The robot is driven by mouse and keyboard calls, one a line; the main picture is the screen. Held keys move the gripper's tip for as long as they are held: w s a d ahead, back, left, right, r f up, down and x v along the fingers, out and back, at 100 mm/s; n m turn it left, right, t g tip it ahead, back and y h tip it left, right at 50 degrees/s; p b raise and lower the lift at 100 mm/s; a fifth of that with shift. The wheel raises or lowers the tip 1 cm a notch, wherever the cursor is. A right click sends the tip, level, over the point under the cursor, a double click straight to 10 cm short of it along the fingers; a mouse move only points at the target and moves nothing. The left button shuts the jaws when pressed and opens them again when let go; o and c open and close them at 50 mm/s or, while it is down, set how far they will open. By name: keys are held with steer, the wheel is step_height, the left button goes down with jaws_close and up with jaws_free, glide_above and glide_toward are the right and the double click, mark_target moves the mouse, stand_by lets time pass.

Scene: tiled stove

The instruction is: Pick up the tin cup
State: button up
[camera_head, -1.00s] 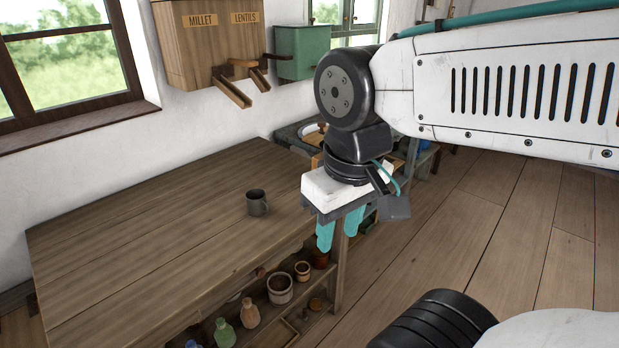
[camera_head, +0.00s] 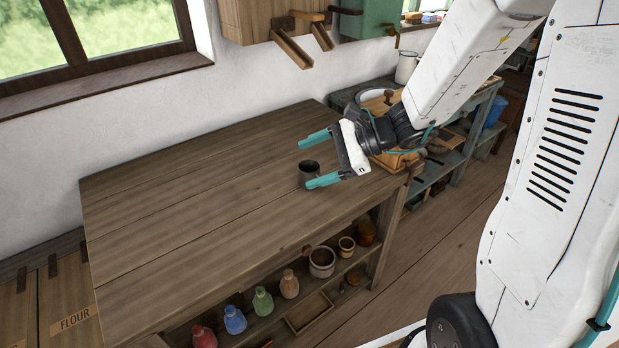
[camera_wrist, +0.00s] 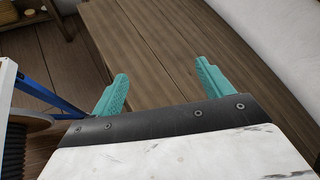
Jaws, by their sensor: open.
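The tin cup (camera_head: 309,171) is small and dark grey. It stands upright on the wooden table (camera_head: 190,215), near the right end of the top. My gripper (camera_head: 318,161) is open, with its two teal fingers pointing left over the table. In the head view the cup shows between the fingers, and the nearer finger covers part of its lower side. I cannot tell whether the cup is truly between them or below them. In the wrist view the open fingers (camera_wrist: 160,85) have bare planks beyond them, and the cup is not seen.
A shelf under the table holds several coloured bottles (camera_head: 262,300) and pots (camera_head: 321,262). Wooden chutes (camera_head: 291,45) stick out from the wall above the table. A blue-grey bench (camera_head: 458,160) stands behind my arm. The left part of the tabletop is clear.

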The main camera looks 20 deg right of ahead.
mark_target(318, 170)
steer(key=w+d+f+m+t+h, duration=0.1)
steer(key=w+d+f+m+t, duration=0.1)
steer(key=w+d+f+m, duration=0.1)
steer(key=w+d+f+m+t, duration=0.1)
steer(key=w+d+f+m, duration=0.1)
steer(key=d+f+m, duration=0.1)
steer(key=w+d+f+m+t+h, duration=0.1)
steer(key=w+d+f+m+t, duration=0.1)
steer(key=w+f+m, duration=0.1)
steer(key=shift+w+d+f+m+t+h, duration=0.2)
steer(key=shift+f+m, duration=0.15)
steer(key=shift+f, duration=0.25)
steer(key=shift+w+d+f+m+t+h, duration=0.1)
steer(key=shift+d+f+m, duration=0.1)
steer(key=shift+f+m, duration=0.25)
steer(key=shift+w+a+f+h, duration=0.15)
steer(key=shift+w+a+f, duration=0.1)
steer(key=shift+w+f, duration=0.2)
steer(key=shift+w+a+f+h, duration=0.2)
steer(key=shift+w+f, duration=0.1)
steer(key=shift+w, duration=0.2)
steer(key=x, duration=0.5)
steer(key=shift+w+a, duration=0.2)
steer(key=shift+w, duration=0.05)
steer(key=c, duration=1.1)
